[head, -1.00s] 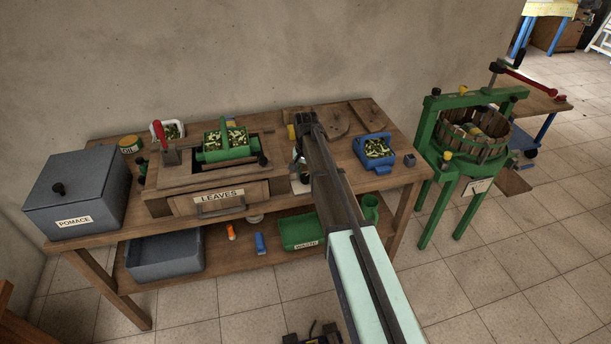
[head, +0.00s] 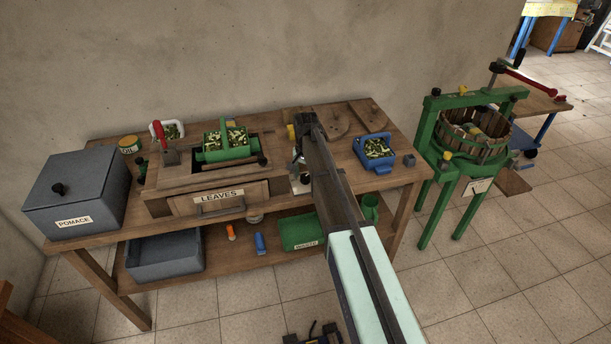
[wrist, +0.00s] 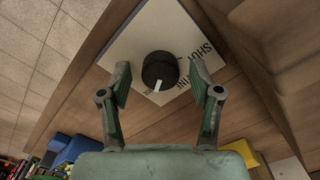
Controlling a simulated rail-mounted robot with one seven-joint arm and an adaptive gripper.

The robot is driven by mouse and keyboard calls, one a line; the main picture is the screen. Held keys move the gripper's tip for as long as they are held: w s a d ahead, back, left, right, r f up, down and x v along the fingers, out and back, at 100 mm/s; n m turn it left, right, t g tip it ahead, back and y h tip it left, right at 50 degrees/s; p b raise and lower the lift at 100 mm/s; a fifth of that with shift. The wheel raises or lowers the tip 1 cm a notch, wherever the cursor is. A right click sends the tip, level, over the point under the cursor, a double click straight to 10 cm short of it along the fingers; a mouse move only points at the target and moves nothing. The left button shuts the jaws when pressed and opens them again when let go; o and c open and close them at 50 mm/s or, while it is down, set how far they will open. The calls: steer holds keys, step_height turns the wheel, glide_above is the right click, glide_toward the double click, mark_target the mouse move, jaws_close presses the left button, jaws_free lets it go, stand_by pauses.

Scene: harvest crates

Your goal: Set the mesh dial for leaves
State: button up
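The mesh dial is a round black knob (wrist: 160,70) with a white pointer mark, on a pale square plate (wrist: 136,42). In the wrist view the pointer aims toward the bottom of the picture, slightly left. The word SHUT shows right of the knob; another word below it is partly hidden. My gripper (wrist: 161,82) is open, its fingers on either side of the knob, with a gap visible at least on the right. In the head view the plate (head: 300,185) is mostly behind my arm. The wooden box labelled LEAVES (head: 218,196) is to its left.
A green crate of olives (head: 226,151) stands on the box, and a blue crate (head: 374,154) stands right of my arm. A grey POMACE bin (head: 77,190) is at the left end. A green press (head: 436,130) stands right of the bench.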

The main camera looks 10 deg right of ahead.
mark_target(305, 176)
steer(key=shift+r, duration=0.1)
step_height(305, 176, up, 12)
stand_by(0.5)
stand_by(0.4)
